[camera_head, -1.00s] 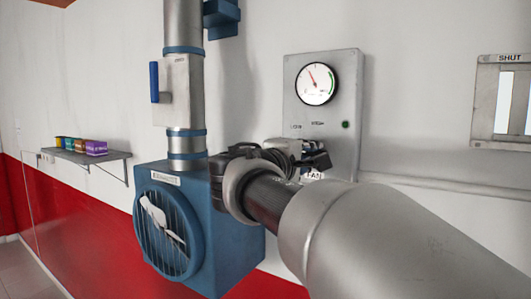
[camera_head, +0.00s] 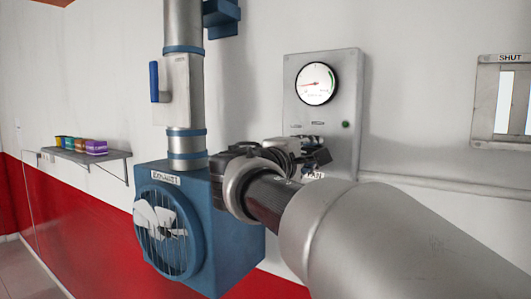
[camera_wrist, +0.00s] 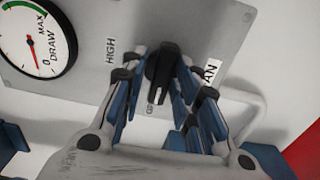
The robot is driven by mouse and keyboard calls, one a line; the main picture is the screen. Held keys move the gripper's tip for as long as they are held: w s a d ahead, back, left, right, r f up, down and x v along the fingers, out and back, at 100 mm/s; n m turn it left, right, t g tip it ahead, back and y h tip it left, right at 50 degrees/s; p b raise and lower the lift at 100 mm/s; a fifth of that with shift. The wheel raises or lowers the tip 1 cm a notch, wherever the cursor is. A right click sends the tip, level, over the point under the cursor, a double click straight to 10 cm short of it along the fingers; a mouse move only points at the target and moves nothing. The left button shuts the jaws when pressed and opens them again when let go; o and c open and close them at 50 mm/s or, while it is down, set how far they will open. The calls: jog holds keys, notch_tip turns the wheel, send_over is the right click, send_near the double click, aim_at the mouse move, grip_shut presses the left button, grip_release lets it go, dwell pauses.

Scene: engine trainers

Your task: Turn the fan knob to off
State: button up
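The black fan knob (camera_wrist: 161,68) sits on the grey control panel (camera_wrist: 220,30). In the wrist view its white mark points down in the picture, toward a label mostly hidden by my gripper. My gripper (camera_wrist: 161,62) has its blue-padded fingers closed in on both sides of the knob. In the head view my gripper (camera_head: 316,156) is at the panel's lower part and hides the knob. The HIGH label (camera_wrist: 110,50) and part of the FAN label (camera_wrist: 210,75) show. The gauge (camera_head: 316,84) reads low, its needle pointing left.
A blue exhaust fan (camera_head: 165,230) with a grille stands left of my arm, under a metal duct (camera_head: 184,60) with a blue lever (camera_head: 154,82). A shelf (camera_head: 120,156) with coloured boxes is on the far left wall. A window-like unit marked SHUT (camera_head: 483,105) is at right.

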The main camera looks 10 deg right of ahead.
jog(key=shift+o, duration=0.3)
jog(key=shift+w+d+f, duration=0.1)
jog(key=shift+d, duration=0.05)
jog(key=v, duration=1.2)
jog(key=s+d+f+m+g+y+b, duration=0.25)
jog(key=s+d+f, duration=0.25)
jog(key=f, duration=0.7)
jog(key=s+d+f+m+g+y+b, duration=0.1)
jog(key=s+d+f+g+b, duration=0.4)
jog(key=f, duration=0.6)
jog(key=s+a+f+m+y+b, duration=0.1)
jog(key=s+f+m+y+b, duration=0.1)
jog(key=s+f, duration=0.3)
jog(key=s+a+f+m+g+y+b, duration=0.1)
jog(key=s+a+f+m+y+b, duration=0.1)
jog(key=s+f, duration=0.4)
jog(key=s+a+f+m+g+y+b, duration=0.1)
jog(key=s+a+f+m+y+b, duration=0.1)
jog(key=f, duration=1.2)
jog(key=s+m+y, duration=0.1)
jog(key=s+y, duration=0.1)
jog(key=s, duration=0.1)
jog(key=shift+s, duration=0.35)
